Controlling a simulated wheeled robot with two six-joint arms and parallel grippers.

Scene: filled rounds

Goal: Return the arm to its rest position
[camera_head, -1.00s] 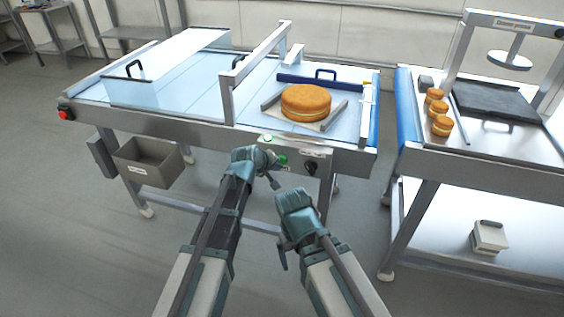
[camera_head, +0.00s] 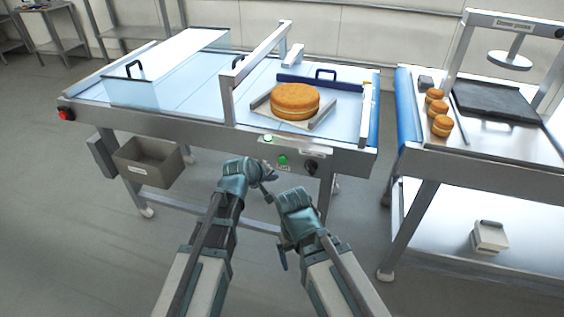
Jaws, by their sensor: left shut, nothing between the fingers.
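My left gripper (camera_head: 270,177) is shut and empty. It is in the air in front of the steel machine (camera_head: 215,127), below its front control panel, apart from the panel. My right gripper (camera_head: 283,261) hangs low beside my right forearm, pointing down. Its fingers are too small and dark to tell open from shut.
A round filled cake (camera_head: 295,100) lies on a board on the machine's belt, past the metal arch (camera_head: 228,97). A grey bin (camera_head: 148,161) hangs at the left. A second table (camera_head: 480,164) with several small rounds stands at the right. Floor between is free.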

